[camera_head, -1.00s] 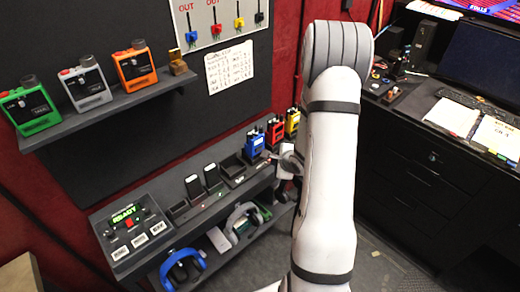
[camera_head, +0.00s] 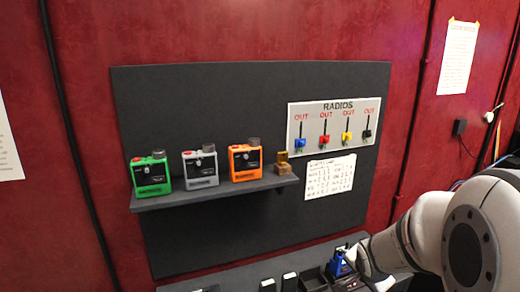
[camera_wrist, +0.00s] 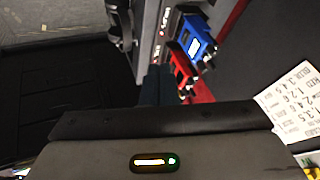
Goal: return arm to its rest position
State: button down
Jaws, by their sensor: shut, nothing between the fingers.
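My white and grey arm bends in from the lower right in the head view. Its end is low in the picture, close to the blue radio (camera_head: 341,264), and the fingers cannot be made out there. In the wrist view my gripper (camera_wrist: 158,84) shows as dark fingers held together, with nothing between them. The blue radio (camera_wrist: 196,36) and a red radio (camera_wrist: 183,72) show beyond the fingers in the wrist view. I cannot tell whether the gripper touches anything.
A wall shelf (camera_head: 215,191) holds a green box (camera_head: 151,176), a grey box (camera_head: 201,168), an orange box (camera_head: 244,162) and a small brass-coloured item (camera_head: 283,164). A RADIOS board (camera_head: 334,122) and a paper list (camera_head: 330,177) hang to the right. The bench top runs along the bottom edge.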

jog(key=s+a+r+n+g+y+b, duration=0.1)
jog(key=s+a+r+n, duration=0.2)
jog(key=s, duration=0.6)
jog(key=s+a+r+n+g+y+b, duration=0.1)
jog(key=s+a+r+n, duration=0.2)
jog(key=s+a+n, duration=0.5)
jog(key=shift+s+n+g, duration=0.3)
jog(key=shift+s+g, duration=0.1)
